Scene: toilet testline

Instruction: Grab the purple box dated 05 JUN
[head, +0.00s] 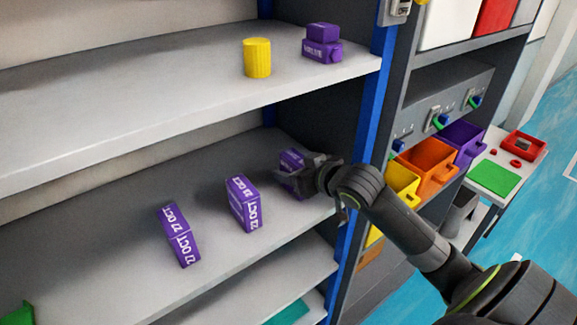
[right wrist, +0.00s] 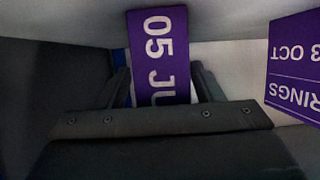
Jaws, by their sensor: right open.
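The purple box dated 05 JUN (head: 291,160) stands on the middle shelf near its right end, partly hidden by my right gripper in the head view. In the right wrist view the box (right wrist: 160,55) shows "05 JU" in white, the rest cut off by the gripper body. My right gripper (head: 296,182) is open at the box. In the right wrist view its two fingers (right wrist: 160,88) stand on either side of the box; I cannot tell whether they touch it. My left gripper is not in view.
Two other purple boxes, marked OCT, stand to the left on the same shelf: a nearer one (head: 243,204) and a farther-left one (head: 179,236). A yellow cylinder (head: 257,58) and purple parts (head: 321,45) sit on the shelf above. A blue post (head: 376,95) borders the shelf's right end.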

